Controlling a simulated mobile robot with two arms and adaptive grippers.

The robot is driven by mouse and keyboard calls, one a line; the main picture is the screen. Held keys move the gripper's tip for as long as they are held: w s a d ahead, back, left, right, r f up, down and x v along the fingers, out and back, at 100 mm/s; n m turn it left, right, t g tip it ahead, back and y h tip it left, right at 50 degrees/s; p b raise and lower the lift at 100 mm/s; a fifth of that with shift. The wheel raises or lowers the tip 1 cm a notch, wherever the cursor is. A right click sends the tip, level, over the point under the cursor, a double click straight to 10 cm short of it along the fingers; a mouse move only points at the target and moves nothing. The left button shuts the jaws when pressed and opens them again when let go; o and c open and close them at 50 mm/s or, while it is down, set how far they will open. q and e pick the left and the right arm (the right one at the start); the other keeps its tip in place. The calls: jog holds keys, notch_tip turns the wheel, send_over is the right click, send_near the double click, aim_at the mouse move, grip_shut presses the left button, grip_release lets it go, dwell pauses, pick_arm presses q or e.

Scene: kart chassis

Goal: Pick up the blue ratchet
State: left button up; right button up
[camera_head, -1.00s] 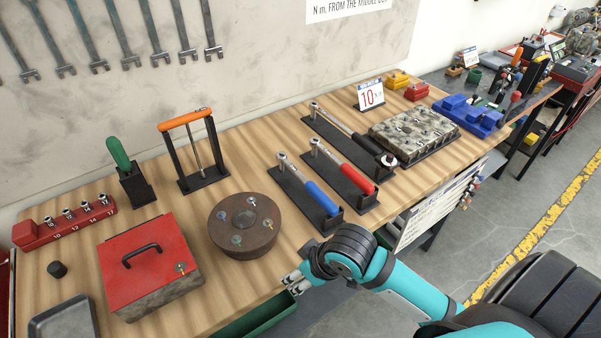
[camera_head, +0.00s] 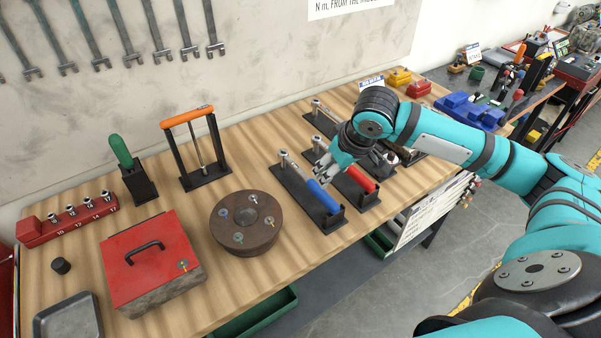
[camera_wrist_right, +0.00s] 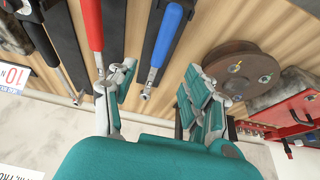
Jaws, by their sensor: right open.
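The blue ratchet (camera_head: 322,197) lies in a black holder on the wooden bench, its blue handle toward the front edge and its metal head toward the wall. In the right wrist view the blue ratchet (camera_wrist_right: 166,38) shows between the spread fingers, its metal head pointing toward me. My right gripper (camera_head: 330,180) is above the ratchets, close to the blue handle. In the wrist view the right gripper (camera_wrist_right: 155,92) is open and empty, with one finger close to the red ratchet (camera_wrist_right: 93,28). My left gripper is not in view.
The red ratchet (camera_head: 360,179) sits in its own holder just right of the blue one. A round brown disc (camera_head: 245,222) stands to the left, with a red box (camera_head: 150,262) beyond it. Bare bench top lies between the disc and the blue ratchet's holder.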

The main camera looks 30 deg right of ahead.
aim_at(320, 189)
jog(key=p+x, duration=0.1)
jog(key=x, duration=0.7)
jog(key=p+x, duration=0.2)
jog(key=x, duration=0.2)
jog(key=shift+a+f, duration=0.1)
jog(key=shift+f, duration=0.05)
jog(key=shift+w+f, duration=0.2)
jog(key=shift+f, duration=0.3)
grip_shut()
jog(key=shift+r, duration=0.15)
